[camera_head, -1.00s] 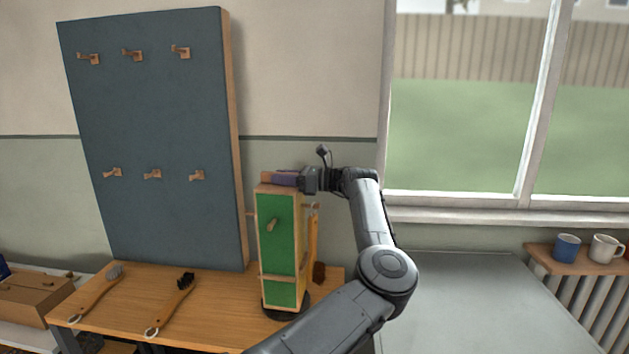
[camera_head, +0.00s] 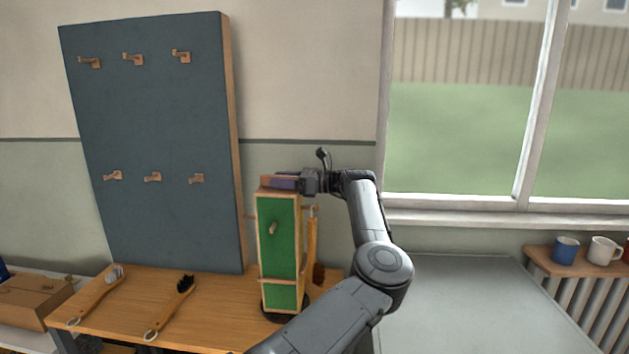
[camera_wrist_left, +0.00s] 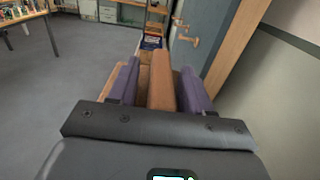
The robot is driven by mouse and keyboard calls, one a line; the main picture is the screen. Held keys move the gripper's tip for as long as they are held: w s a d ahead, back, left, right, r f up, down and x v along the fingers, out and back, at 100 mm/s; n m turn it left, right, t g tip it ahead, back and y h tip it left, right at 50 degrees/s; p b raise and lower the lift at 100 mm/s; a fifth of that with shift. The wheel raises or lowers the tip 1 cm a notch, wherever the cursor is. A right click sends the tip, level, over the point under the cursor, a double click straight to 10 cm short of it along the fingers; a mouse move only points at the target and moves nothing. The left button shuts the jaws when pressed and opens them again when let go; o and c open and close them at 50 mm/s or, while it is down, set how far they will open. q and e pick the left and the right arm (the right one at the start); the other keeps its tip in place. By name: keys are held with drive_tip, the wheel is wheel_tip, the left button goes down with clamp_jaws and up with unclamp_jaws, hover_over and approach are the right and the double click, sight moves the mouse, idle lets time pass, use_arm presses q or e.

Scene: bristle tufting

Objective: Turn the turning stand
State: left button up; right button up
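The turning stand (camera_head: 278,240) is an upright box with a green front face, wooden edges and a peg, on a dark round base (camera_head: 284,314) on the wooden table. A brush (camera_head: 312,250) hangs at its right side, partly hidden. My left gripper (camera_head: 284,182) is at the top of the stand. In the left wrist view its purple fingers (camera_wrist_left: 160,88) lie on both sides of the stand's wooden top piece (camera_wrist_left: 162,80) and appear shut on it. My right gripper is not in view.
Two brushes, one pale-bristled (camera_head: 97,294) and one dark-bristled (camera_head: 172,305), lie on the wooden table (camera_head: 220,285) left of the stand. A dark board with several pegs (camera_head: 155,130) stands behind. A clear grey table (camera_head: 470,300) and mugs (camera_head: 566,249) are at the right.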

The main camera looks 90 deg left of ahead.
use_arm(q)
drive_tip(key=shift+w, duration=0.1)
drive_tip(key=w, duration=0.3)
drive_tip(key=w+d, duration=0.1)
drive_tip(key=w, duration=0.3)
drive_tip(key=w+d, duration=0.1)
drive_tip(key=w, duration=0.2)
drive_tip(key=shift+w+p, duration=0.2)
drive_tip(key=shift+p, duration=0.2)
drive_tip(key=shift+a, duration=0.1)
